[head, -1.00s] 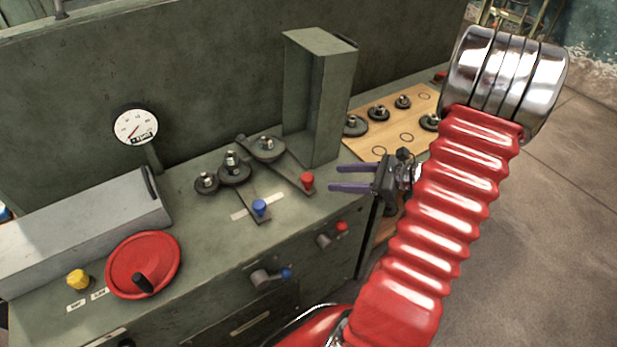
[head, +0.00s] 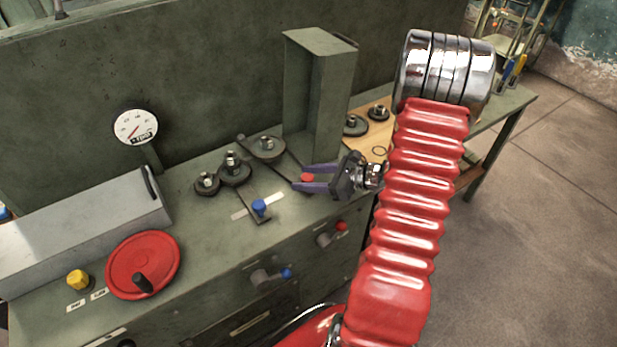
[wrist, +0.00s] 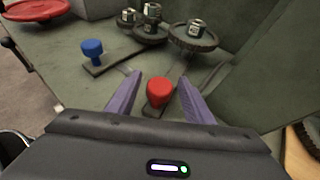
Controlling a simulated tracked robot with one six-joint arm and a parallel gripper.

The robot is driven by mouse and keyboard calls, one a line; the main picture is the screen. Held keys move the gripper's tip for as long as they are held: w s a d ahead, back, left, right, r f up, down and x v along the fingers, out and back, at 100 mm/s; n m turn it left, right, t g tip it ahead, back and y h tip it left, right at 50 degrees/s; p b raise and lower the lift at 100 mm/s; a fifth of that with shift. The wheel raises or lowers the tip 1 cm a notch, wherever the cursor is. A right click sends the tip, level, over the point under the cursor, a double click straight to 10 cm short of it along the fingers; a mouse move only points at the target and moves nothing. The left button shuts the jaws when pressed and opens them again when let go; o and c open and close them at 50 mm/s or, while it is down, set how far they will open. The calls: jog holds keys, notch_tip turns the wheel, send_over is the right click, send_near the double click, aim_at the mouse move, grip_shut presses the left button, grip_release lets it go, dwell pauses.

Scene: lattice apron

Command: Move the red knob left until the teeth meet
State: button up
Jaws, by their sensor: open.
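The red knob (head: 308,177) stands at the near end of a flat lever on the green bench. The lever runs back to the right-hand gear (head: 267,150). The middle gear (head: 235,175) is just left of it; I cannot tell whether their teeth touch. My gripper (head: 299,178) is open, its purple fingers pointing left, one on each side of the knob. In the wrist view, the red knob (wrist: 159,91) shows between the fingers of my gripper (wrist: 161,77), with a gap on both sides.
A blue knob (head: 259,207) on another lever stands left. A tall green housing (head: 303,120) rises behind the red knob. Lower handles, red-tipped (head: 341,226) and blue-tipped (head: 286,272), stick out of the bench front. A red handwheel (head: 120,262) is far left.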

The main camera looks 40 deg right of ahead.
jog(key=shift+c, duration=0.6)
grip_shut()
